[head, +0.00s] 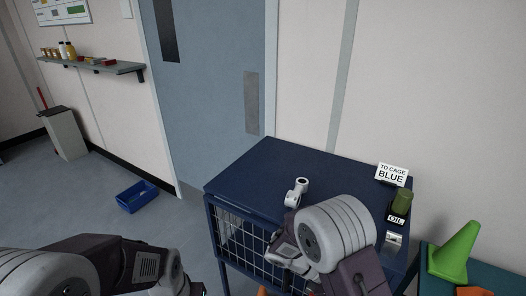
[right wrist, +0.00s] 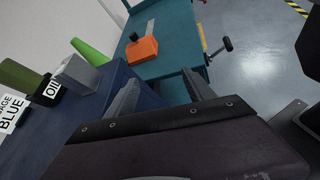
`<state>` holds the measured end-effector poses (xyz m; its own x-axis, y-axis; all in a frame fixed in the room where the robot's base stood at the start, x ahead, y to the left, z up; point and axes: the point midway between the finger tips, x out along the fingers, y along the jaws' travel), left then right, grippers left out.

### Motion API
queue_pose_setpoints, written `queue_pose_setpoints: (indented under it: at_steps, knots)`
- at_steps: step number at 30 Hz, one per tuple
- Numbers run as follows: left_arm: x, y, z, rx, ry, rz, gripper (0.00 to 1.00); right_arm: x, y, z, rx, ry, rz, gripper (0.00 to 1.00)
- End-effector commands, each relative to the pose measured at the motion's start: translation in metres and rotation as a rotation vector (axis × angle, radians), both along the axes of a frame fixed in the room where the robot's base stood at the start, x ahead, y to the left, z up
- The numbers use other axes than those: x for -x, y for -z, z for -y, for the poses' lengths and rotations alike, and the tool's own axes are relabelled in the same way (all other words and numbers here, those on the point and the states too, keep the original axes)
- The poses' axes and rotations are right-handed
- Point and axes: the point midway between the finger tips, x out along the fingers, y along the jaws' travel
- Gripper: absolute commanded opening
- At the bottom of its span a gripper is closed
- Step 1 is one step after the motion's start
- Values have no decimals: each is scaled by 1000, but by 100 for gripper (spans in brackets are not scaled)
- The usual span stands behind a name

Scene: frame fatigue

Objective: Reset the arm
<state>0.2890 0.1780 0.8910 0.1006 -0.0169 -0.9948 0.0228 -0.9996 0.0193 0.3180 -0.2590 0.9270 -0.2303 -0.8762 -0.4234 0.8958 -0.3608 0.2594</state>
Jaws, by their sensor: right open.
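My right arm (head: 335,235) reaches over the dark blue cage cabinet (head: 255,172) in the head view, and its gripper is not clear there. In the right wrist view the right gripper (right wrist: 160,78) has its two grey fingers spread apart, with nothing between them. The fingers point toward the teal bench (right wrist: 172,75). My left arm (head: 90,262) lies low across the bottom left of the head view; its gripper fingers are outside the frame.
A green cone (head: 456,252) and orange block (right wrist: 142,50) are on the bench. A blue bin (head: 137,196) sits on open floor.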

Motion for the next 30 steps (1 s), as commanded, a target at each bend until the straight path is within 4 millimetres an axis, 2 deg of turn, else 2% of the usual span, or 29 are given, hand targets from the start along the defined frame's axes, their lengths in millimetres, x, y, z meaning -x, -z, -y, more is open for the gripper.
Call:
queue_pose_setpoints:
  at_steps: [1,3,5,7,9,12,15,19,30]
  knots:
    - [0,-17,0,0,0,0,0,20,-22,12,-103,133,72,62]
    - [0,-26,0,0,0,0,0,48,-28,13,-262,311,188,62]
    - [0,-32,0,0,0,0,0,64,-29,4,-395,453,304,62]
    - [0,-38,0,0,0,0,0,73,-27,-13,-542,601,452,62]
    - [0,-41,0,0,0,0,0,72,-22,-36,-679,730,609,62]
    - [0,-37,0,0,0,0,0,62,-7,-65,-809,840,753,62]
    - [0,-37,0,0,0,0,0,47,0,-78,-869,902,844,62]
    - [0,-37,0,0,0,0,0,30,-1,-81,-908,904,912,62]
    - [0,-37,0,0,0,0,0,29,-1,-81,-908,901,913,62]
